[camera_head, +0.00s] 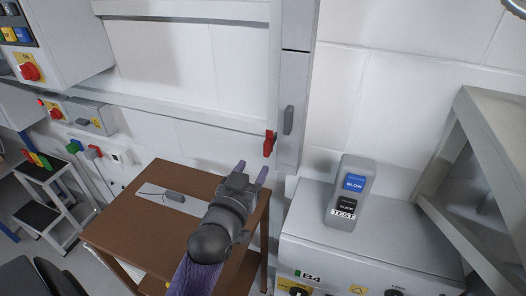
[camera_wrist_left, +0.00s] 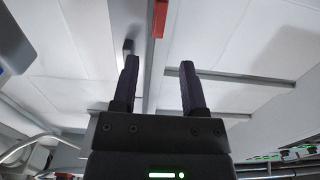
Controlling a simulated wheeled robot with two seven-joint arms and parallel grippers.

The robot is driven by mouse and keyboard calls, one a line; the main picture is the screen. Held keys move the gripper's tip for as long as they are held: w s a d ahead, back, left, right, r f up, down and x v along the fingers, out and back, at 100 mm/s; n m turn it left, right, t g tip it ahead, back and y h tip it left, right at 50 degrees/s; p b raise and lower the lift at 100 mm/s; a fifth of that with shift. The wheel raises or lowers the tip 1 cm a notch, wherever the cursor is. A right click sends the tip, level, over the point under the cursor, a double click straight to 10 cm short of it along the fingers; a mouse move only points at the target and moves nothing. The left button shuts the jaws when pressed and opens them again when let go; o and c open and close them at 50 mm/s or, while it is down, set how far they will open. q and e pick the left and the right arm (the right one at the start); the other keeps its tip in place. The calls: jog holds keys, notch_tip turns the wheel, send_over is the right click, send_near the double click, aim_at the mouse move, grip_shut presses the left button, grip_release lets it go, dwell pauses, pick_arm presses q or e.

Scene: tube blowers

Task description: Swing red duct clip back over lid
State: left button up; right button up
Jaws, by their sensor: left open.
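The red duct clip (camera_head: 269,143) sits at the left edge of the grey upright duct, beside the lid and not across its face. The duct lid (camera_head: 292,82) is a narrow grey panel with a dark grey handle (camera_head: 288,120). My left gripper (camera_head: 252,168) is open and empty, just below and left of the clip, fingers pointing up. In the left wrist view the clip (camera_wrist_left: 159,18) is beyond the gap between the open fingers (camera_wrist_left: 160,66), apart from them. The handle (camera_wrist_left: 128,46) shows there near the left fingertip. My right gripper is in neither view.
A white cabinet (camera_head: 340,250) with a BLOW and TEST control box (camera_head: 349,190) is at the right. A step stool (camera_head: 50,195) stands at the far left.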

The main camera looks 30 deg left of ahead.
aim_at(266, 147)
pick_arm(q)
jog(key=b+x, duration=0.1)
jog(key=x, duration=0.6)
jog(key=shift+w+f+b, duration=0.2)
jog(key=shift+w+b, duration=0.1)
jog(key=shift+b, duration=0.1)
jog(key=shift+w+a+r, duration=0.1)
jog(key=shift+w, duration=0.4)
jog(key=shift+c, duration=1.6)
grip_shut()
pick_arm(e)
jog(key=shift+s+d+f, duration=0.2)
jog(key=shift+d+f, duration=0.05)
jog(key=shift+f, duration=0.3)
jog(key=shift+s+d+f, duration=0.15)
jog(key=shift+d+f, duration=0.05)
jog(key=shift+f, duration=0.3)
